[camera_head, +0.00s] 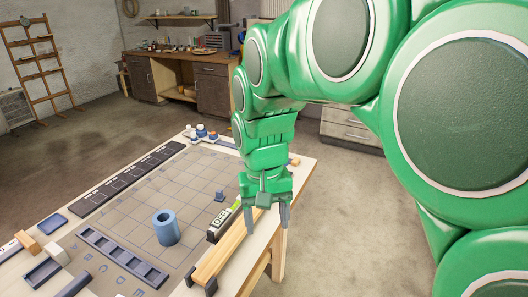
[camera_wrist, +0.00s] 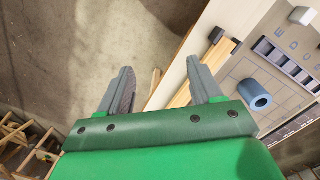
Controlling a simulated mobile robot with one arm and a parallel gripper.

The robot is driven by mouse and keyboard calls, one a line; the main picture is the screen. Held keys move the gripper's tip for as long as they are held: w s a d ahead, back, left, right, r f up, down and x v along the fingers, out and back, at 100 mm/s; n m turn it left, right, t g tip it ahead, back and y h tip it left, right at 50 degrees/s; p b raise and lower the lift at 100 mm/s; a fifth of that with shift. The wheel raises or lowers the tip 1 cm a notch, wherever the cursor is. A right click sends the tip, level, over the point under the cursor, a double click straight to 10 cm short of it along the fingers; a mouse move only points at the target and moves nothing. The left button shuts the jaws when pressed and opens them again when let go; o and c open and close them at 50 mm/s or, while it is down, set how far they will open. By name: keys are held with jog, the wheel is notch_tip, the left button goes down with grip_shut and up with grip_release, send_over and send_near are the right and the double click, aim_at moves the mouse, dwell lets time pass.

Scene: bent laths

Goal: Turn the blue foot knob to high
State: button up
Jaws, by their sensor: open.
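My gripper (camera_head: 266,216) is open and empty, fingers pointing down above the right edge of the workbench. In the wrist view its two fingers (camera_wrist: 160,70) are spread apart with nothing between them. A small blue piece (camera_head: 219,196) sits on the grid mat, left of my gripper. A panel marked OFF (camera_head: 220,217) stands beside the laths; my arm may hide part of it. Small white, blue and red items (camera_head: 203,131) cluster at the bench's far end. I cannot tell which blue part is the foot knob.
Pale wooden laths (camera_head: 228,252) lie in dark holders along the bench's right edge, just left of my gripper. A blue hollow cylinder (camera_head: 166,228) stands on the mat, also in the wrist view (camera_wrist: 255,95). A slotted tray (camera_head: 122,257) lies in front. Floor right of the bench is clear.

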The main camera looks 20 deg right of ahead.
jog(key=w+d+m, duration=0.2)
jog(key=w+m, duration=0.1)
jog(key=w, duration=1.5)
jog(key=m+t+h, duration=0.2)
jog(key=m+h, duration=0.2)
jog(key=m, duration=0.7)
send_near(284, 163)
jog(key=w, duration=0.2)
jog(key=shift+s+d+x, duration=0.1)
jog(key=shift+d+x, duration=0.05)
jog(key=shift+x, duration=1.95)
jog(key=shift+s+d+x, duration=0.15)
jog(key=shift+x, duration=2)
jog(key=shift+r, duration=0.1)
jog(key=c, duration=1.1)
jog(key=shift+o, duration=0.2)
